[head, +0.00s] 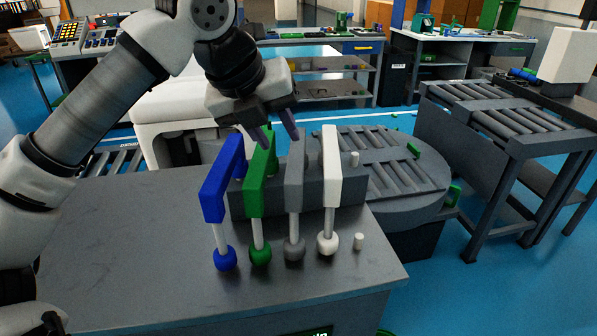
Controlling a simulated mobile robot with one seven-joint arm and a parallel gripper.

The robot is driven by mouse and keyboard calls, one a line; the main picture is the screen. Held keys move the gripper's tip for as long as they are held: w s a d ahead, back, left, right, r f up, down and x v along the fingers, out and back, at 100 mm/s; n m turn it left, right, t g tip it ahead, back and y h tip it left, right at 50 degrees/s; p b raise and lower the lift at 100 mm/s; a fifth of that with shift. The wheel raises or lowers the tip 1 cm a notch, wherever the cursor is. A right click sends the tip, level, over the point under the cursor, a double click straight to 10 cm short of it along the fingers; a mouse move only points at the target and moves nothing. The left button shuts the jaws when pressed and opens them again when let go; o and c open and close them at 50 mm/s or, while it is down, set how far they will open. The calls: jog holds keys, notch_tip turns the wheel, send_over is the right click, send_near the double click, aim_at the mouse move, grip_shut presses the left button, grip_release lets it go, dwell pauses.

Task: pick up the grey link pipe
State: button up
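The grey link pipe (294,187) stands upright in a row on the workbench (140,250), third from the left. It has a bent upper part, a thin stem and a ball-like foot. A green pipe (256,194) stands just left of it and a white pipe (331,177) just right. A blue pipe (214,192) is at the left end. My gripper (276,134) hangs above the row, near the tops of the green and grey pipes. Its fingers are apart, with no pipe visibly held. Whether a finger touches a pipe I cannot tell.
A dark grey block (352,190) stands behind the pipes. A round roller table (395,175) lies beyond the bench, with a roller conveyor (500,118) farther right. The bench's left part is clear.

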aim_at(294, 153)
jog(key=x, duration=0.3)
jog(key=shift+w+d+f, duration=0.1)
jog(key=shift+f, duration=0.15)
jog(key=shift+w+d+r+p+x, duration=0.15)
jog(key=shift+p+x, duration=0.15)
jog(key=shift+x, duration=0.6)
jog(key=shift+w+p+x, duration=0.1)
jog(key=shift+p+x, duration=0.15)
jog(key=shift+x, duration=0.65)
jog(key=shift+w+d+r+p+x, duration=0.15)
jog(key=shift+p+x, duration=0.15)
jog(key=shift+x, duration=0.6)
jog(key=shift+a+f, duration=0.1)
jog(key=shift+c, duration=0.3)
grip_shut()
